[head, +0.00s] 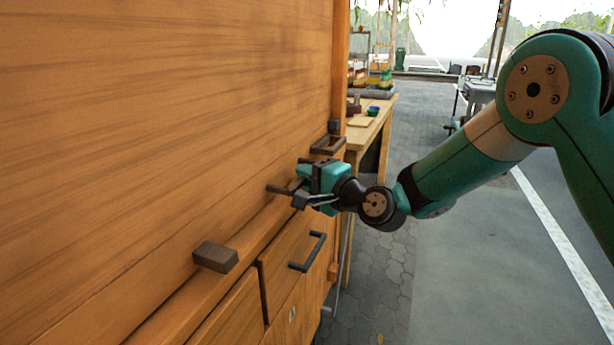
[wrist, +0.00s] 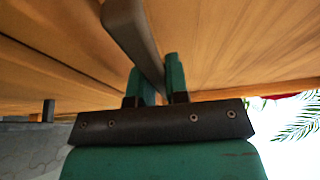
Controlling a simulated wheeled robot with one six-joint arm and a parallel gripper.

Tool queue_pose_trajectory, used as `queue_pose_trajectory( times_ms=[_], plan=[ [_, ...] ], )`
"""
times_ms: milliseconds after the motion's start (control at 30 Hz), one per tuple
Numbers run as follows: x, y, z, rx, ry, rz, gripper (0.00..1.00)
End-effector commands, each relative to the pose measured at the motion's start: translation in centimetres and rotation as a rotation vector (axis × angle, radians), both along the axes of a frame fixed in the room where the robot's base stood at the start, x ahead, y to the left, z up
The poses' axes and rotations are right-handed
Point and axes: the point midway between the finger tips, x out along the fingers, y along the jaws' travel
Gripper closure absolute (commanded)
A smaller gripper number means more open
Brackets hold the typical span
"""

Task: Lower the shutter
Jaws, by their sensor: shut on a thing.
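The shutter (head: 170,110) is a large wooden panel filling the left of the head view. Its lower part runs close above a wooden ledge (head: 185,300); I cannot tell whether they touch. A dark handle bar (head: 278,189) stands out near the panel's lower edge. My gripper (head: 301,183) is shut on this handle bar, reaching in from the right. In the wrist view the bar (wrist: 130,28) runs down between the two green fingers (wrist: 160,82). The bar's far end is hidden by the fingers.
A dark block (head: 215,257) juts out nearer to me. A drawer with a dark handle (head: 308,252) lies below the ledge. A wooden table (head: 375,128) with small items stands behind.

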Motion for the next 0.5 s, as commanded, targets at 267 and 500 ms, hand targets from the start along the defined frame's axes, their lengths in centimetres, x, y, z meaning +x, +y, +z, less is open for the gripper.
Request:
queue_pose_trajectory(
  times_ms=[267, 500],
  plan=[
    [-0.13, -0.07, -0.98, -0.018, 0.012, 0.0, 1.0],
    [-0.1, -0.03, -0.72, -0.014, 0.009, 0.0, 0.6]
  ],
)
